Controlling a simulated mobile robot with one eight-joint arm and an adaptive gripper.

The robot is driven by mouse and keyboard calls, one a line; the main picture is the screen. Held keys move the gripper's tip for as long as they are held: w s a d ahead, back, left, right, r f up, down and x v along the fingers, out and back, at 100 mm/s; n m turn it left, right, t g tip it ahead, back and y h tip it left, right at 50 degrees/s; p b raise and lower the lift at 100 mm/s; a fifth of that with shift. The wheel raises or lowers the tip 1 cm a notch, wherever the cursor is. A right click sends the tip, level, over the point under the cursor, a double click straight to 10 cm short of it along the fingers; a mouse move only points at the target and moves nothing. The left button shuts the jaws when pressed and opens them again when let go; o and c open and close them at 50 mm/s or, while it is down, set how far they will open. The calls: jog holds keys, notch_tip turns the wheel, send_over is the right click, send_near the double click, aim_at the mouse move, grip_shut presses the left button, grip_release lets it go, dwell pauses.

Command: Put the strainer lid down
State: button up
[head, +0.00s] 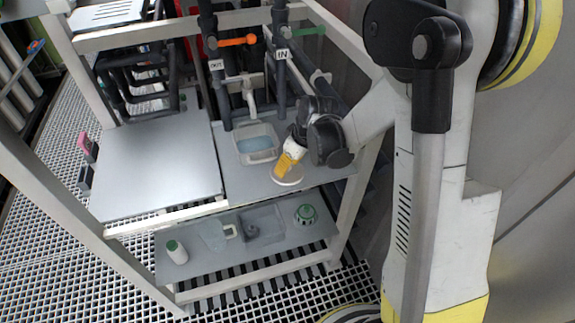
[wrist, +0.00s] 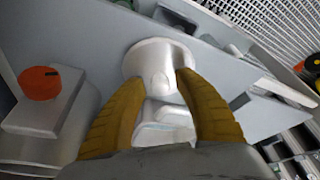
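The strainer lid appears to be a pale round disc (head: 288,176) just under my gripper (head: 291,158) in the head view. In the wrist view the white lid (wrist: 158,57) has a raised grip between the two yellow fingers of my gripper (wrist: 163,80). The fingers appear to press on both sides of that grip. The lid is over the right part of the upper grey shelf (head: 240,187), near its front edge. I cannot tell whether it touches the shelf. Its underside is hidden.
A clear square container (head: 257,145) with bluish liquid stands left of and behind the lid, below a tap. Dark pipes with an orange handle (head: 237,41) and a green handle (head: 309,31) rise behind. The lower shelf holds a white bottle (head: 177,252), a jug (head: 214,235) and a green round item (head: 306,214).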

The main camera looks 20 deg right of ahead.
jog(key=shift+r, duration=0.15)
jog(key=p+v, duration=0.5)
jog(key=v, duration=0.7)
jog(key=s+a+r+m+t+h, duration=0.1)
jog(key=s+r+m+t, duration=0.1)
jog(key=s+r, duration=0.4)
jog(key=s+a+r+m+t+h, duration=0.1)
jog(key=s+r+m, duration=0.3)
jog(key=s, duration=0.6)
notch_tip(320, 180, up, 2)
jog(key=shift+s+m+t, duration=0.3)
jog(key=shift+m+t, duration=0.1)
jog(key=shift+a, duration=0.15)
